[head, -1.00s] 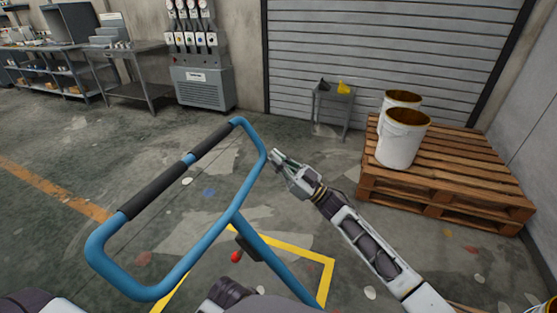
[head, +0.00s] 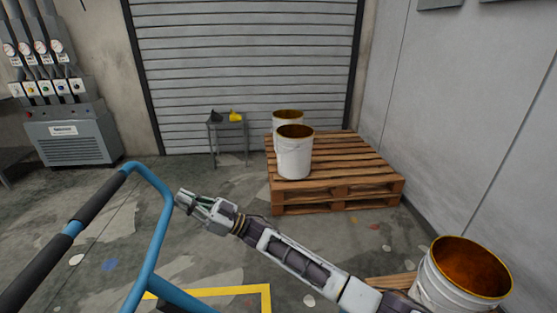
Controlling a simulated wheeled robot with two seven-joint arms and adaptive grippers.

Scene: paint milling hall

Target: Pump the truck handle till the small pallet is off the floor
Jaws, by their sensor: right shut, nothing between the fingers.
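The blue truck handle (head: 157,240) is a tubular loop with black grips, at the lower left of the head view. Its lower part runs out of the frame. My right gripper (head: 184,199) is shut and empty, just right of the loop's upper right bend. I cannot tell whether it touches the tube. My left gripper is not in view. At the lower right, part of a wooden pallet (head: 392,282) shows behind my right arm, with a white bucket (head: 430,290) at it. I cannot tell whether this is the small pallet or whether it touches the floor.
A larger stacked pallet (head: 345,190) with two white buckets (head: 294,155) stands by the shutter. A small stand (head: 228,126) is left of it. A grey gauge cabinet (head: 72,140) is at the left. Yellow floor marking (head: 230,291) shows below my arm.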

